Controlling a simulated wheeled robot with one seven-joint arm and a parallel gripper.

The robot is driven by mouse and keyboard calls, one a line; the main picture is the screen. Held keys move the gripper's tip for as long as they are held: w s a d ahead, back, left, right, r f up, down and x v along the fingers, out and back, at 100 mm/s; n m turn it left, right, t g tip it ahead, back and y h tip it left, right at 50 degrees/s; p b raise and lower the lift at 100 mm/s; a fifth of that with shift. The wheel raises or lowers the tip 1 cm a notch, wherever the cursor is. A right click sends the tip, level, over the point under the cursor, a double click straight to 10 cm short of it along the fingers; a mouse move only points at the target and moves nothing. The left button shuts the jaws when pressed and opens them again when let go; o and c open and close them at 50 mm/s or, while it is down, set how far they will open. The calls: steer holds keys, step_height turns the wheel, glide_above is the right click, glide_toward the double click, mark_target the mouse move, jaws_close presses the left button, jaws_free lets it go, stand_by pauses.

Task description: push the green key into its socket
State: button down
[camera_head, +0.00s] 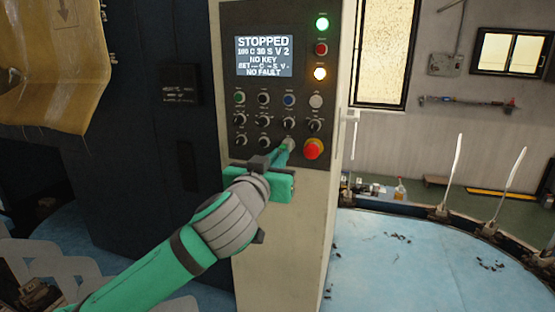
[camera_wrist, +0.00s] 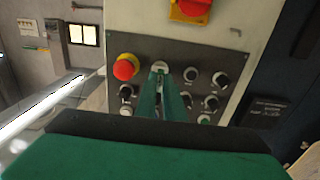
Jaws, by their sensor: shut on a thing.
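My gripper (camera_head: 284,152) reaches up to the lower part of the control panel (camera_head: 272,85). In the wrist view its two green fingers (camera_wrist: 161,78) are closed together, with their tips right at a round pale socket (camera_wrist: 160,66) beside the red emergency button. The green key is shut between the fingertips and is mostly hidden by them; its green blends with theirs. I cannot tell how deep it sits in the socket. The panel's screen (camera_head: 264,56) reads STOPPED, NO KEY and NO FAULT.
The red emergency button (camera_head: 313,149) on its yellow collar is close to the right of my fingertips in the head view. Several knobs and push buttons (camera_head: 263,120) sit above and left. A red rotary switch (camera_wrist: 190,8) shows in the wrist view.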

steer(key=shift+w+d, duration=0.25)
steer(key=shift+w, duration=0.45)
steer(key=c, duration=1.8)
jaws_free()
steer(key=v, duration=1)
steer(key=shift+s+a, duration=0.15)
steer(key=shift+s, duration=0.25)
